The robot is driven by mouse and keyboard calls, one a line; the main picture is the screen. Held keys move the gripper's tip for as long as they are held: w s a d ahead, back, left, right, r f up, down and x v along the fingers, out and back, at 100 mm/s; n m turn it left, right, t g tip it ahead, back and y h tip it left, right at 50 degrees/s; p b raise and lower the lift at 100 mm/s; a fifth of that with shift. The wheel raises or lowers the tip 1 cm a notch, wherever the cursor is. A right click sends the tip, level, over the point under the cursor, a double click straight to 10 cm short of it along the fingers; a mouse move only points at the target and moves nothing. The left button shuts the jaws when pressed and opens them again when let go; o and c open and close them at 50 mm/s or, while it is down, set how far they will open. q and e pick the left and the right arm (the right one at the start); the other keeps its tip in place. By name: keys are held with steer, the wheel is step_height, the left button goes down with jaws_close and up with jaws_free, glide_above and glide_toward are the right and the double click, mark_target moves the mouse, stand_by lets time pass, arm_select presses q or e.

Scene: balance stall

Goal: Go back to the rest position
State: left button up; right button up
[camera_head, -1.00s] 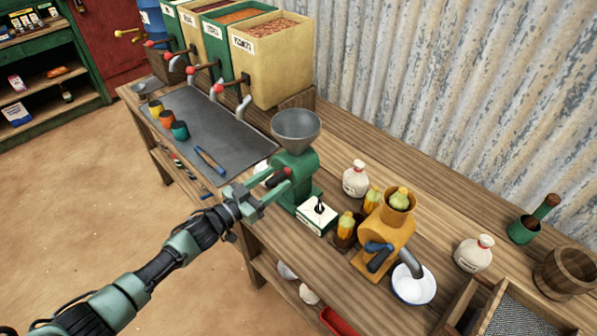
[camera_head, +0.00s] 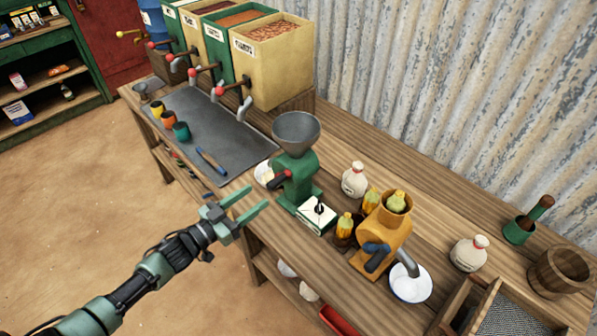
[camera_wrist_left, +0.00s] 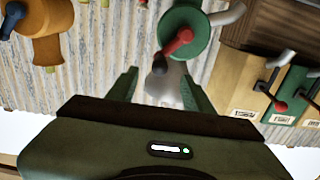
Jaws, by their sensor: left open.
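My left gripper (camera_head: 250,208) is open and empty. It hangs in front of the bench's front edge, to the left of and apart from the green grinder (camera_head: 296,178). The grinder has a grey hopper on top and a crank with a dark grip and red part. In the left wrist view the open fingers (camera_wrist_left: 160,88) point toward the grinder, whose green round body (camera_wrist_left: 190,30) and red crank show ahead. Nothing is between the fingers. My right gripper is not in view.
The wooden bench (camera_head: 340,285) also holds an orange mill (camera_head: 382,228), a white bowl (camera_head: 411,284), white sacks (camera_head: 355,180) and a grey tray (camera_head: 195,125) with cups. Large bins (camera_head: 270,60) stand behind. The floor (camera_head: 80,200) left of the bench is clear.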

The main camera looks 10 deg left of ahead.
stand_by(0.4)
arm_select(q)
steer(key=s+a+f+n+g+y+b, duration=0.1)
steer(key=s+a+f+n+y+b, duration=0.3)
steer(key=f, duration=0.8)
steer(key=s+a+f+m+g+y+b, duration=0.15)
steer(key=s+f, duration=0.35)
steer(key=f, duration=0.7)
steer(key=s+a+f+n+g+y+b, duration=0.25)
steer(key=s+f, duration=0.25)
steer(key=f, duration=0.7)
steer(key=s+d+f+g+y+b, duration=0.1)
steer(key=s+f+g+b, duration=0.1)
steer(key=s+f, duration=0.5)
steer(key=s+d+f+g+y+b, duration=0.1)
steer(key=s+f+g, duration=0.2)
steer(key=s+f, duration=0.4)
steer(key=s+d+f+g+y+b, duration=0.1)
steer(key=s+f, duration=0.7)
steer(key=s, duration=1.2)
steer(key=shift+s+d+g+b, duration=0.15)
steer(key=shift+d+g+b, duration=0.15)
steer(key=shift+g+b, duration=0.65)
